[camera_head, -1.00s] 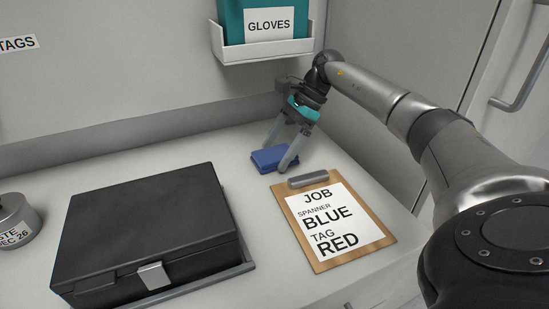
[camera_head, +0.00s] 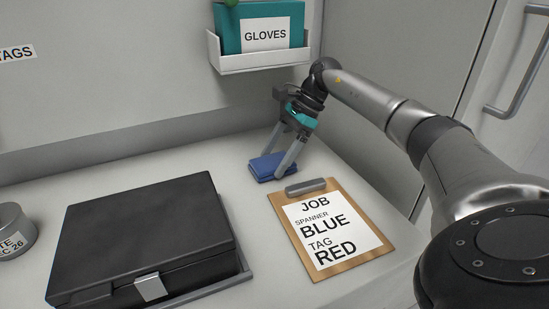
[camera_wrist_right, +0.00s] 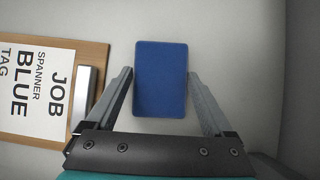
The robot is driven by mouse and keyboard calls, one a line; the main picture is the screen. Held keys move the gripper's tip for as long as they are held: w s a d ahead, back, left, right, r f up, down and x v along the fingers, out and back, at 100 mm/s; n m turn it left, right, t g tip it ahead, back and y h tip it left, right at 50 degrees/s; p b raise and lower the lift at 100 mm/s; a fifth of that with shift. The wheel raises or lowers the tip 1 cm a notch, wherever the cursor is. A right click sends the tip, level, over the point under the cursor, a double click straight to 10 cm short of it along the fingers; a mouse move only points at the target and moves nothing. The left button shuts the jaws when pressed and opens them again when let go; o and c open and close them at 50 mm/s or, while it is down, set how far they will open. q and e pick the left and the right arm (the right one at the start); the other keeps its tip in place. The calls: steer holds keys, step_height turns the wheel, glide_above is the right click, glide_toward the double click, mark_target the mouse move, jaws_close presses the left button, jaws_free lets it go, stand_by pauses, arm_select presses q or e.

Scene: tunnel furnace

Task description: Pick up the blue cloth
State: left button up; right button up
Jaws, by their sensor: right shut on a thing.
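The blue cloth (camera_head: 264,168) is a small folded block on the light worktop, just behind the clipboard. In the right wrist view the cloth (camera_wrist_right: 160,80) lies between the two fingers. My right gripper (camera_head: 275,163) reaches down from above and is shut on the cloth, one finger at each side. The cloth appears to rest on the worktop. My left gripper is not in view.
A clipboard (camera_head: 378,251) reading JOB, SPANNER BLUE, TAG RED lies just in front of the cloth. A black case (camera_head: 140,235) stands to the left. A white holder (camera_head: 262,61) labelled GLOVES hangs on the wall behind. A round metal tin (camera_head: 14,230) stands far left.

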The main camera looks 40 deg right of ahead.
steer(key=shift+s+a+r, duration=0.1)
steer(key=shift+s+r, duration=0.35)
steer(key=shift+r, duration=0.1)
steer(key=s+a+r, duration=0.2)
steer(key=s+r, duration=0.1)
steer(key=s, duration=0.3)
steer(key=s+a+r, duration=0.2)
steer(key=s+r, duration=0.1)
steer(key=s, duration=0.3)
steer(key=shift+r, duration=0.35)
steer(key=o, duration=0.7)
steer(key=c, duration=0.6)
steer(key=shift+o, duration=0.2)
steer(key=shift+s, duration=0.1)
